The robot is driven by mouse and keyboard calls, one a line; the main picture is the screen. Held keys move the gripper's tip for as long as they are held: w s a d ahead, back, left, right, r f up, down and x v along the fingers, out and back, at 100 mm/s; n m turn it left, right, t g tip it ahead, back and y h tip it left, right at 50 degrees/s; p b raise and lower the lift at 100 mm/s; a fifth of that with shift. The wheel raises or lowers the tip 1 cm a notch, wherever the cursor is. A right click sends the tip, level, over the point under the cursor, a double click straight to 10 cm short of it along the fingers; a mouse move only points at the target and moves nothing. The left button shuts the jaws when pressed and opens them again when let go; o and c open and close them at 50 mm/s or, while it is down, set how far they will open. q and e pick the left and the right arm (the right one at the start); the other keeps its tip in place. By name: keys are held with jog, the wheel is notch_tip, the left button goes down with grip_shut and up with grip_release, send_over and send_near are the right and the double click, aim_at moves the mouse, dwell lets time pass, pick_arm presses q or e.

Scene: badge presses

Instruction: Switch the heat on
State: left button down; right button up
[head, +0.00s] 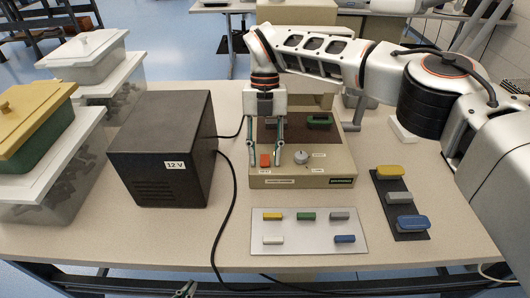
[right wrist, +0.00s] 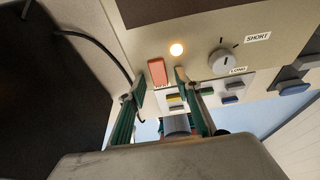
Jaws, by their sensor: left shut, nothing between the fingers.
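The badge press (head: 322,168) is a beige box on the table. On its front panel are a red-orange switch (head: 265,160) and a grey dial (head: 301,157). The dial (right wrist: 221,62) there lies between SHORT and LONG labels. My right gripper (head: 265,158) is open and empty above the panel, its fingers either side of the switch; contact cannot be told. My left gripper (head: 186,290) is shut, barely showing at the bottom edge.
A black 12 V box (head: 165,150) stands left of the press, with black cables. A white board (head: 308,245) with coloured blocks lies in front. A dark mat (head: 412,237) with several blocks is at right. Lidded bins (head: 40,180) stand at far left.

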aim_at(265, 154)
jog(key=shift+r, duration=0.15)
pick_arm(q)
jog(key=shift+s, duration=0.1)
pick_arm(e)
jog(key=v, duration=0.7)
jog(key=shift+w+r, duration=0.1)
